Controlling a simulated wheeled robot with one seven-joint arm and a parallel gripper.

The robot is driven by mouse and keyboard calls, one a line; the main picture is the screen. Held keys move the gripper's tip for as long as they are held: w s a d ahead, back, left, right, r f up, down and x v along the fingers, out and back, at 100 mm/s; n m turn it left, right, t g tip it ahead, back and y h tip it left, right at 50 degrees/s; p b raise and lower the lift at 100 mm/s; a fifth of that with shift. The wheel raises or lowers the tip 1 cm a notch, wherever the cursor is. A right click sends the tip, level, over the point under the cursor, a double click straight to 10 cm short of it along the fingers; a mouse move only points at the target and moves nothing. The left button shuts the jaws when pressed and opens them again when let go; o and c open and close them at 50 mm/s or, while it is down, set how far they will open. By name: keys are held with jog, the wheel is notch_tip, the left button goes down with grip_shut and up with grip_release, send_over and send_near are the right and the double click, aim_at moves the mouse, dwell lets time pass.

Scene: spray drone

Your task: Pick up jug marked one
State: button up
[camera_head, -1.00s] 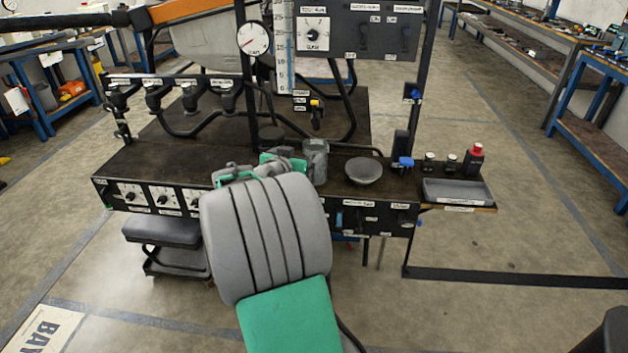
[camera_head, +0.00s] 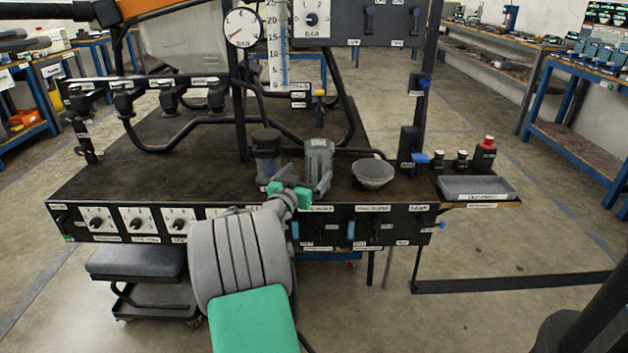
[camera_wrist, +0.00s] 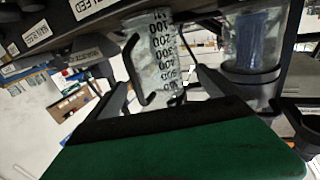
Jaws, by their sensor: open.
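A clear grey jug (camera_head: 319,158) with a handle stands upright on the dark bench. In the wrist view this jug (camera_wrist: 160,50) appears upside down, with a black measuring scale and a dark handle. I cannot read a "one" mark on it. A darker canister with blue inside (camera_head: 267,160) stands to its left; the wrist view shows this canister (camera_wrist: 258,45) on the right. My gripper (camera_head: 304,178) is open and empty at the bench's front edge, just in front of the jug. In the wrist view its fingers (camera_wrist: 162,92) sit either side of the jug's lower picture area.
A grey bowl (camera_head: 373,173) stands right of the jug. A grey tray (camera_head: 478,188) and small bottles, one red-capped (camera_head: 486,155), are further right. A black post (camera_head: 424,90) and a pressure gauge (camera_head: 242,28) rise behind. Knobs (camera_head: 138,221) line the bench front.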

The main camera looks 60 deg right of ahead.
aim_at(314, 165)
jog(key=d+b, duration=0.1)
jog(key=d, duration=0.6)
jog(key=shift+w+d+r+b, duration=0.1)
jog(key=shift+w+d+b, duration=0.05)
jog(key=shift+d+b, duration=0.25)
jog(key=c, duration=1.4)
jog(key=shift+c, duration=0.4)
jog(key=shift+r, duration=0.2)
